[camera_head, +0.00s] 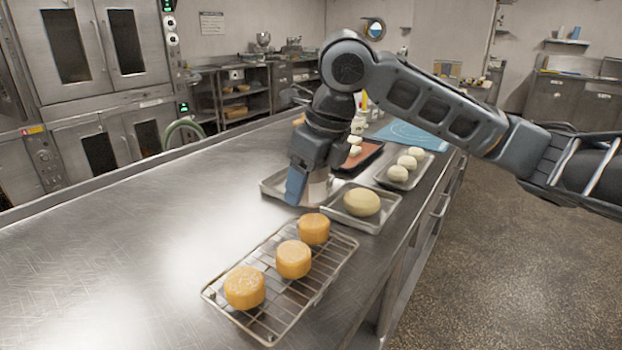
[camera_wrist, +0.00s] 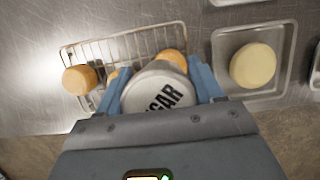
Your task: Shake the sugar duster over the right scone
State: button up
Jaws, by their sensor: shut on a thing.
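My gripper (camera_head: 308,186) is shut on the sugar duster (camera_head: 319,188), a pale cylinder. In the wrist view the duster (camera_wrist: 157,90) sits between the two blue fingers, with dark lettering on it, partly cut off. Three golden scones sit in a row on a wire rack (camera_head: 329,280): the left scone (camera_head: 244,287), the middle scone (camera_head: 293,259) and the right scone (camera_head: 314,229). The duster is just beyond the right scone in the head view. In the wrist view it partly hides the right scone (camera_wrist: 175,58) and the middle one. Its height above the table is unclear.
A tray (camera_head: 374,225) with a pale dough round (camera_head: 361,202) stands just beyond the rack. More trays, dough pieces and a blue mat (camera_head: 412,135) are farther back. The steel table (camera_head: 130,240) is clear left of the rack.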

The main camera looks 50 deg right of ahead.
jog(key=shift+d, duration=1.05)
jog(key=shift+a, duration=1.15)
jog(key=shift+d+b, duration=0.4)
jog(key=shift+d, duration=0.8)
jog(key=shift+a+r, duration=0.1)
jog(key=shift+r, duration=0.05)
jog(key=shift+a+r+p, duration=0.3)
jog(key=shift+r+p, duration=0.3)
jog(key=shift+r, duration=0.25)
jog(key=shift+a+r+p, duration=0.25)
jog(key=shift+r+p, duration=0.35)
jog(key=shift+r, duration=0.2)
